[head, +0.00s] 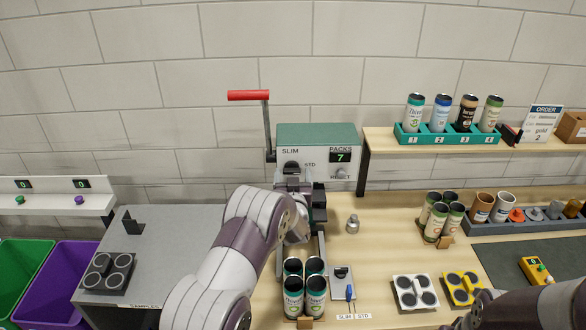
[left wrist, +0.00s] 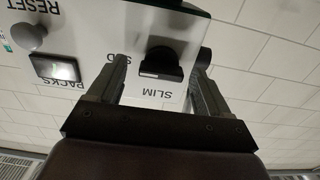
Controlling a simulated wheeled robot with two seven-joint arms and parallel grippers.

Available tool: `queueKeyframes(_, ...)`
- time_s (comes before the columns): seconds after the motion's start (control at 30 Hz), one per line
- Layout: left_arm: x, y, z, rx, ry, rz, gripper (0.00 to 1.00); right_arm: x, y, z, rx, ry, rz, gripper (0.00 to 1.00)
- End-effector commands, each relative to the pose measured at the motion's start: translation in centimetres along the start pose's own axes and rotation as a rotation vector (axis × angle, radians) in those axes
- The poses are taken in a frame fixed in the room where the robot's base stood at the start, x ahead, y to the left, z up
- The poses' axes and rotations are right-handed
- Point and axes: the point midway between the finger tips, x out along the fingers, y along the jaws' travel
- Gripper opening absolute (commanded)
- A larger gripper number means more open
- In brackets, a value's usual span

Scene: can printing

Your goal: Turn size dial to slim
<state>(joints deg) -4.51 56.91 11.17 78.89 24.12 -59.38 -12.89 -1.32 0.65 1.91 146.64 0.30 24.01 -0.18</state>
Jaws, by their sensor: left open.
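The press machine (head: 318,140) has a green top and a pale front with SLIM and STD labels. Its black size dial (head: 291,167) sits between those labels, partly hidden by my left gripper (head: 298,188). In the left wrist view, which is upside down, the dial (left wrist: 162,62) lies between the two fingers of my open left gripper (left wrist: 155,72). The fingers stand on either side of it, and I see no clear contact. I cannot tell exactly which label the dial points to. My right gripper is out of view.
A lever with a red handle (head: 248,95) rises at the machine's left. The PACKS display (head: 340,157) reads 7, above a RESET knob (head: 341,173). Several cans (head: 304,292) stand in front of the machine. A shelf (head: 440,146) with cans is at the right.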

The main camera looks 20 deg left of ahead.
Motion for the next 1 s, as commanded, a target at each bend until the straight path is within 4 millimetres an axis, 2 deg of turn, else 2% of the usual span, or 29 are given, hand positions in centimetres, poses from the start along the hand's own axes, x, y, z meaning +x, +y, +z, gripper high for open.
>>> queueKeyframes(0.33, 0.6, 0.0, 0.1, 0.000, -0.001, 0.001, 0.79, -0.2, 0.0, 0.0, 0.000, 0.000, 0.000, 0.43)
queueKeyframes(0.5, 0.6, 0.0, 0.1, 0.000, -0.001, 0.001, 0.23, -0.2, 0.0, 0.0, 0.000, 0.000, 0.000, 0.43)
queueKeyframes(0.77, 0.6, 0.0, 0.2, -0.008, 0.000, 0.001, 0.23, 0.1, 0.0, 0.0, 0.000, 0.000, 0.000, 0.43)
queueKeyframes(1.0, 0.6, 0.0, 0.6, -0.093, 0.003, 0.001, 0.23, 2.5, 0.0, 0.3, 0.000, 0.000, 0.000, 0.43)
